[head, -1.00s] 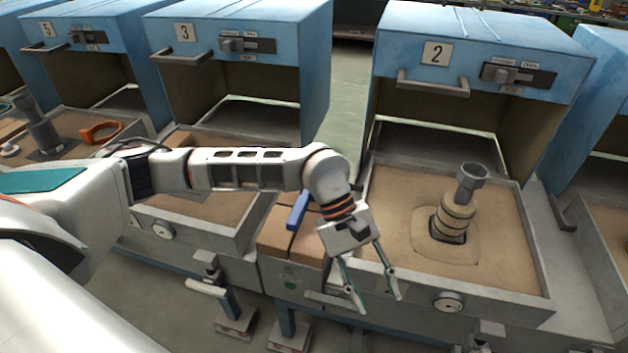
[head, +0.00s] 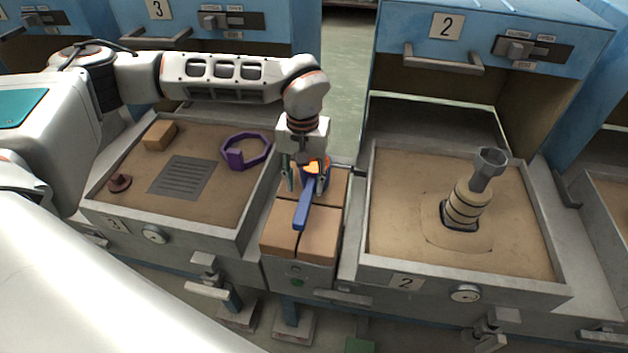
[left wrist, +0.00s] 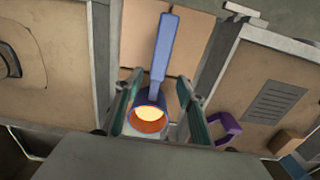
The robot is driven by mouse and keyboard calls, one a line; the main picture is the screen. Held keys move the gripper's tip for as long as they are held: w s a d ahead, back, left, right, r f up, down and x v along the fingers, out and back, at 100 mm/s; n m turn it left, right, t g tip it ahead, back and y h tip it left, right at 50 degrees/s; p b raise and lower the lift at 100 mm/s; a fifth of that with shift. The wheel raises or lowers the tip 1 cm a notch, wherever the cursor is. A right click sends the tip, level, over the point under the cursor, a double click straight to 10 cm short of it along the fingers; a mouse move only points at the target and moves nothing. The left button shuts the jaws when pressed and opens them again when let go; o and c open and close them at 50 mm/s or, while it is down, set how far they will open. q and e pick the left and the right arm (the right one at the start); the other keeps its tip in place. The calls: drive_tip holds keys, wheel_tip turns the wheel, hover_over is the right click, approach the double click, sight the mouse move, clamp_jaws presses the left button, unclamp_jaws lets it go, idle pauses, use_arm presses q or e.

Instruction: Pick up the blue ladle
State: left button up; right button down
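The blue ladle (head: 303,204) lies on the tan blocks between stations 3 and 2. Its handle points toward the front, and its bowl glows orange and yellow inside. In the left wrist view, the ladle's handle (left wrist: 163,55) runs up the picture and its bowl (left wrist: 148,122) is low in the middle. My left gripper (head: 307,186) points down at the bowl end. Its fingers (left wrist: 157,105) are open, one on each side of the bowl; whether they touch it I cannot tell. My right gripper is not in view.
The tray of station 3 (head: 120,221) holds a purple octagonal ring (head: 232,158), a tan block (head: 160,135) and a dark grate (head: 180,177). The tray of station 2 (head: 455,285) holds a ringed mould with a grey cup (head: 490,160). Blue ovens stand behind.

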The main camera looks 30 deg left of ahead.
sight(307, 192)
use_arm(q)
drive_tip(key=f, duration=0.5)
drive_tip(key=shift+w+d+f, duration=0.15)
drive_tip(key=shift+w+f, duration=0.05)
drive_tip(key=shift+f, duration=0.15)
clamp_jaws()
